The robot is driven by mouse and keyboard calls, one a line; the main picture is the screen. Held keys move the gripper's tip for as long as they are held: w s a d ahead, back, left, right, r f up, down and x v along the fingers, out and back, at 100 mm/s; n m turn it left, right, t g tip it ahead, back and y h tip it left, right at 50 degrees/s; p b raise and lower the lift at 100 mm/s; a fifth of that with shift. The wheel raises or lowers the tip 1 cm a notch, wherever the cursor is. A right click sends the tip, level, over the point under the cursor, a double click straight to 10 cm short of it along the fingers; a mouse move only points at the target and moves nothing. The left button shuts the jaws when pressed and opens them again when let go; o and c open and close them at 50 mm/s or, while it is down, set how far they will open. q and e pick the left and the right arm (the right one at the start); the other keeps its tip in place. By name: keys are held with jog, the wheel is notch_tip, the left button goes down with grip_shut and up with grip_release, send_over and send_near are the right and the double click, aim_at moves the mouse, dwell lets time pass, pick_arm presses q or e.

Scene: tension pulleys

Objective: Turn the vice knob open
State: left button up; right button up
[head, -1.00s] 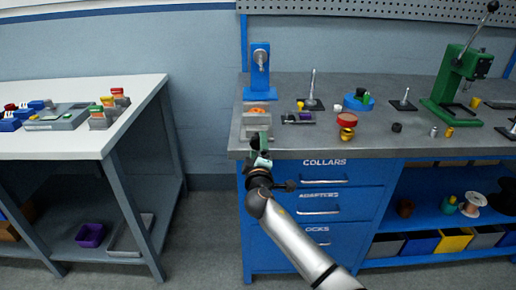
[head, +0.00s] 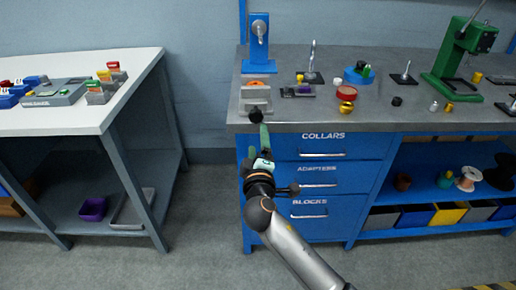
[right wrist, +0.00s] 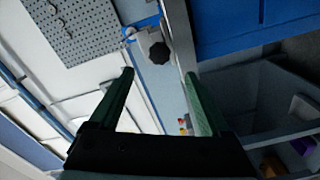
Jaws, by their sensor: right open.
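The grey vice (head: 256,97) sits at the front left corner of the workbench. Its black knob (head: 255,115) sticks out over the bench's front edge. In the right wrist view the black lobed knob (right wrist: 159,53) shows beyond the fingertips, roughly midway between them, with the pale vice body (right wrist: 143,42) beside it. My right gripper (head: 258,141) is open, with green fingers, below and in front of the knob in the head view. The right gripper (right wrist: 159,74) is empty in the wrist view, with a gap to the knob. My left gripper is out of view.
A blue press (head: 258,45) stands behind the vice. A dark fixture (head: 299,90) and a red-topped part (head: 346,93) stand to its right on the workbench (head: 420,115). Blue drawers (head: 322,147) are below. A white table (head: 60,120) stands left across a gap.

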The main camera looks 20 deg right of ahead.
jog(key=shift+v, duration=1.2)
